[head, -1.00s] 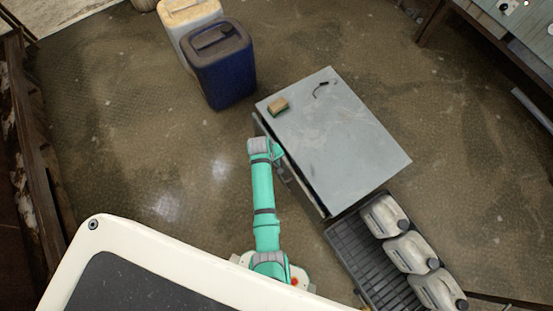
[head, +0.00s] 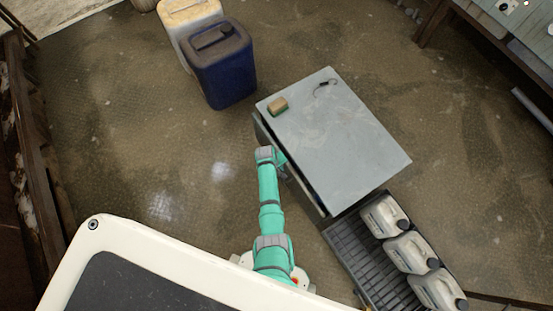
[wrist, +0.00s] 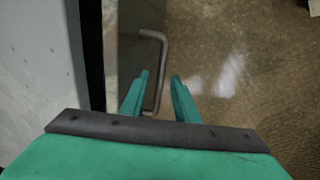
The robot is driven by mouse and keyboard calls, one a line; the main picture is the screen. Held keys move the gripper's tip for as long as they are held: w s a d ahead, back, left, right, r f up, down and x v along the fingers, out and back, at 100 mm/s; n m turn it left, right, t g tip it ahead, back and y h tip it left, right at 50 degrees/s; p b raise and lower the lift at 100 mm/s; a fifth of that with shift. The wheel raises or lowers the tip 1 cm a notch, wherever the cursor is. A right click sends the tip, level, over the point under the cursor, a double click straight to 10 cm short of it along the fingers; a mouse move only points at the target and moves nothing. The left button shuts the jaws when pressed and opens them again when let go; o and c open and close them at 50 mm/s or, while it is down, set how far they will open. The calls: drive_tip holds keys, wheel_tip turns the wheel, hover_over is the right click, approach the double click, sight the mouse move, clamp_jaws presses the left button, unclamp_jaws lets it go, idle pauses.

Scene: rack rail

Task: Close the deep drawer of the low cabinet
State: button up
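The low cabinet (head: 345,135) has a grey top in the head view. A drawer front (head: 303,192) stands out along its lower-left side, with a dark gap between. In the wrist view the cabinet (wrist: 35,70) is at left, then a black gap, then the drawer front (wrist: 127,45) with a bent metal bar handle (wrist: 163,60). The drawer is partly open by a narrow gap. My gripper (wrist: 160,76) is open, its two green fingers apart, with the handle showing between the fingertips. I cannot tell whether they touch it. In the head view my wrist hides part of the drawer front.
A blue jerrycan (head: 222,65) and a white one (head: 190,22) stand beyond the cabinet's upper left. A black tray (head: 350,250) with grey canisters (head: 384,216) sits close to its lower right. A sponge (head: 278,106) lies on top. The floor to the left is clear.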

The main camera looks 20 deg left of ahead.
sight(285, 166)
clamp_jaws()
drive_tip(key=shift+w+d, duration=0.7)
drive_tip(key=shift+w, duration=0.15)
drive_tip(key=shift+w+d, duration=0.65)
drive_tip(key=shift+w, duration=0.2)
unclamp_jaws()
drive_tip(key=shift+w, duration=0.1)
drive_tip(key=shift+s+a+r, duration=0.1)
drive_tip(key=shift+s+r, duration=0.1)
drive_tip(key=shift+r, duration=0.25)
wheel_tip(285, 166, up, 10)
drive_tip(key=s+a, duration=0.1)
drive_tip(key=shift+s, duration=0.15)
